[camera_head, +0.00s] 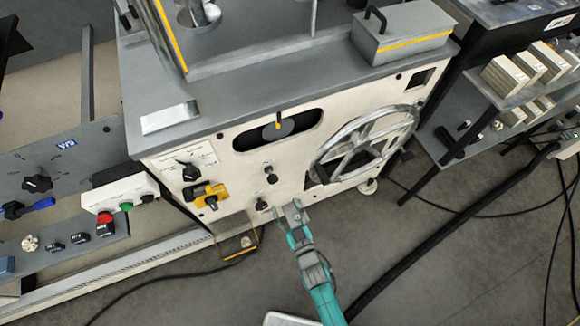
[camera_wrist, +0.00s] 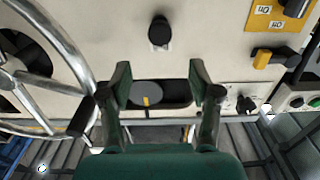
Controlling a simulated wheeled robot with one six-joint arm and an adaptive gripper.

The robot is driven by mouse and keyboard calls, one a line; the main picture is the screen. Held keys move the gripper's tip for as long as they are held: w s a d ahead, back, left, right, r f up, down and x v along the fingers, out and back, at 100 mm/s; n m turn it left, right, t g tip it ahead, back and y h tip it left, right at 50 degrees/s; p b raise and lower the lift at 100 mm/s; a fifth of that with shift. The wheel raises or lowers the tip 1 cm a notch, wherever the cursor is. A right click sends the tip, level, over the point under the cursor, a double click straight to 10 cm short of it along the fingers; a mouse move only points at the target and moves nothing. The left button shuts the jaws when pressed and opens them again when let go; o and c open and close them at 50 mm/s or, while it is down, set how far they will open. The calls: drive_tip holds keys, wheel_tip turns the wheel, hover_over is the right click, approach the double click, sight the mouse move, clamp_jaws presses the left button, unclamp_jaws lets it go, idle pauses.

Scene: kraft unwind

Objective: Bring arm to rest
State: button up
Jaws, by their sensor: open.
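My gripper (camera_head: 291,212) is at the end of my teal arm (camera_head: 318,278), low in front of the cream panel of the machine (camera_head: 240,180). In the wrist view my gripper (camera_wrist: 160,78) has its two dark fingers spread apart. Nothing is held between them. Beyond the fingers shows the panel's dark slot with a grey disc (camera_wrist: 146,96) bearing a yellow mark. A black knob (camera_wrist: 159,32) stands on the panel past the fingertips. I cannot tell the exact gap to the panel.
A spoked handwheel (camera_head: 365,145) juts from the panel's right side. A yellow switch (camera_head: 208,194) is on its left. A control board (camera_head: 60,180) stands at left, a shelf rack (camera_head: 478,100) at right. Cables cross the floor; open floor (camera_head: 440,250) lies at lower right.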

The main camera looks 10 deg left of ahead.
drive_tip(key=s+d+r+m+t+h, duration=0.1)
drive_tip(key=s+d+r+m+h, duration=0.15)
drive_tip(key=s+d, duration=0.55)
drive_tip(key=s+d+r+m+h, duration=0.1)
drive_tip(key=s+d+r+h, duration=0.25)
drive_tip(key=s+d, duration=0.5)
drive_tip(key=s+d+r+m+h, duration=0.2)
drive_tip(key=s+d+r, duration=0.3)
drive_tip(key=r, duration=0.4)
drive_tip(key=s+d+r+m+h, duration=0.1)
drive_tip(key=s+d+r, duration=0.4)
drive_tip(key=r, duration=0.5)
drive_tip(key=s+h, duration=0.1)
drive_tip(key=s, duration=0.1)
drive_tip(key=shift+s+d+m+g+h, duration=0.3)
drive_tip(key=shift+d+m+g, duration=0.05)
drive_tip(key=shift+g, duration=0.05)
drive_tip(key=shift+r, duration=0.1)
idle(0.8)
